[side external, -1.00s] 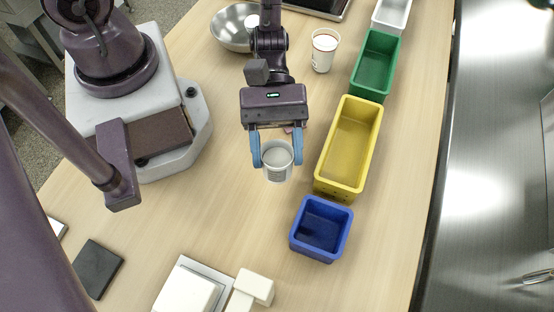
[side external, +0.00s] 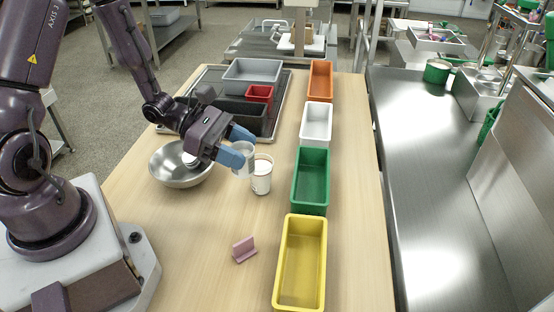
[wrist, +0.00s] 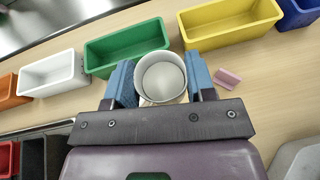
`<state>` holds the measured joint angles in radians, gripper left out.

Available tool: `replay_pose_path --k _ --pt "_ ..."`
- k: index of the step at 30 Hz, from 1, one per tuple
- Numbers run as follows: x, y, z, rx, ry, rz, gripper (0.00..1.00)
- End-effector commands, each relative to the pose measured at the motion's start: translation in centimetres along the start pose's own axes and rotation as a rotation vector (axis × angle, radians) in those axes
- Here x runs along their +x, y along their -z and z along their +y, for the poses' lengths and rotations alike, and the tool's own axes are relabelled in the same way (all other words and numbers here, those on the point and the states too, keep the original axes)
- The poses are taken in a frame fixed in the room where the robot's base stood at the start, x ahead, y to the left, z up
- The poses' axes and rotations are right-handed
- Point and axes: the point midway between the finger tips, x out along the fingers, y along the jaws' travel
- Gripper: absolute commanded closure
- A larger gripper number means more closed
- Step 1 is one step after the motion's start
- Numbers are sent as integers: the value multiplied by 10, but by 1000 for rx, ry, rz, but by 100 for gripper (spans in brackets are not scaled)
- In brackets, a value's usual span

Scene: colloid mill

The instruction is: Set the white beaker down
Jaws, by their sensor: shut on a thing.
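My gripper (side external: 240,148) is shut on the white beaker (side external: 243,166), with a blue finger on either side of it. The beaker looks upright, and part of it is hidden by a finger in the side view. In the wrist view the beaker (wrist: 162,77) sits between the fingers of my gripper (wrist: 161,82), and I look down into its open mouth. I cannot tell whether the held beaker touches the table.
A metal bowl (side external: 181,170) stands left of the beaker, partly under my gripper. Green (side external: 310,181), yellow (side external: 300,262), white (side external: 316,124) and orange (side external: 320,81) bins line the right side. A small pink piece (side external: 244,249) lies nearer on otherwise clear table.

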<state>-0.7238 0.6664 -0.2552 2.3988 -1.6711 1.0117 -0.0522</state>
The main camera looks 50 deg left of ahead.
Motion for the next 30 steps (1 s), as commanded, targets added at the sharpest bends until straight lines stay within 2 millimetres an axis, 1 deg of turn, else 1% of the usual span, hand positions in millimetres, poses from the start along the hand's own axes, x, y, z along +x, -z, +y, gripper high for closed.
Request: replay_pose_path --k 1,3,6,10,14,23,24,27,30 --pt "-15 3 18 -32 -85 2 74" --pt "-30 6 37 -71 -178 4 74" --pt "-45 8 56 -114 -279 7 74" --pt "-46 8 67 -138 -331 10 74" --pt "-35 13 83 -142 -339 8 74" --pt "9 32 147 -140 -336 8 74" --pt "15 40 152 -144 -335 10 74" --pt "29 55 166 -143 -336 9 74" --pt "39 66 175 -142 -336 9 74"
